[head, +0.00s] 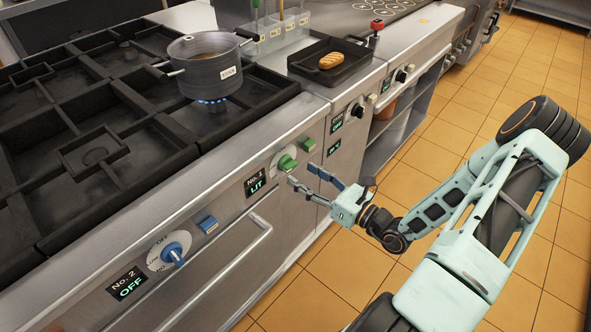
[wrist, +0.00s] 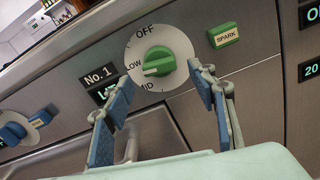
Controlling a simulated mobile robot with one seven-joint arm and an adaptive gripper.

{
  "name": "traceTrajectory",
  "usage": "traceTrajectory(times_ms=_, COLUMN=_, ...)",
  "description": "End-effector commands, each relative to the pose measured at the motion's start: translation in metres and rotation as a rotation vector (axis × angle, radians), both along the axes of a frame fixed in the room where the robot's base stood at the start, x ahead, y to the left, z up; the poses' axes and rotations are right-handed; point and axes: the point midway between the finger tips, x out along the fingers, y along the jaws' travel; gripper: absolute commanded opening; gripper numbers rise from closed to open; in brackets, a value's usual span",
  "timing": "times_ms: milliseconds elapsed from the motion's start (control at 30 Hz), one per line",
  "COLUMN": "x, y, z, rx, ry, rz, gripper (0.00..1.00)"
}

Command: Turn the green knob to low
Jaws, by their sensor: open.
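The green knob (head: 287,163) sits on the stove's front panel, at the dial marked No. 1. In the wrist view the knob (wrist: 160,60) is on a white dial with OFF at the top, LOW at left and MID at lower left. Its pale pointer mark faces left, close to LOW; the exact alignment is hard to tell. My gripper (head: 303,175) is open in front of the panel. In the wrist view its two blue-padded fingers (wrist: 160,78) stand apart, below and either side of the knob, not visibly touching it.
The No. 1 display (head: 257,185) reads LIT. A pot (head: 212,75) stands over a blue flame. A green SPARK button (wrist: 223,35) is right of the knob. The blue No. 2 knob (head: 173,252) and an oven handle (head: 225,270) are nearby.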

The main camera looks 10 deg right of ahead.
Motion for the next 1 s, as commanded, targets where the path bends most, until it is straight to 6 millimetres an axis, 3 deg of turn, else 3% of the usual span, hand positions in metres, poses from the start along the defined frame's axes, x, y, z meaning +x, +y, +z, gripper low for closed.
traceTrajectory(times_ms=200, x=-0.037, y=-0.028, z=0.000, rx=0.000, ry=0.002, rz=-0.003, gripper=0.52)
traceTrajectory(times_ms=400, x=-0.056, y=-0.041, z=0.000, rx=-0.001, ry=0.001, rz=-0.001, gripper=0.52)
traceTrajectory(times_ms=1000, x=-0.060, y=-0.043, z=0.000, rx=-0.002, ry=0.001, rz=0.002, gripper=0.52)
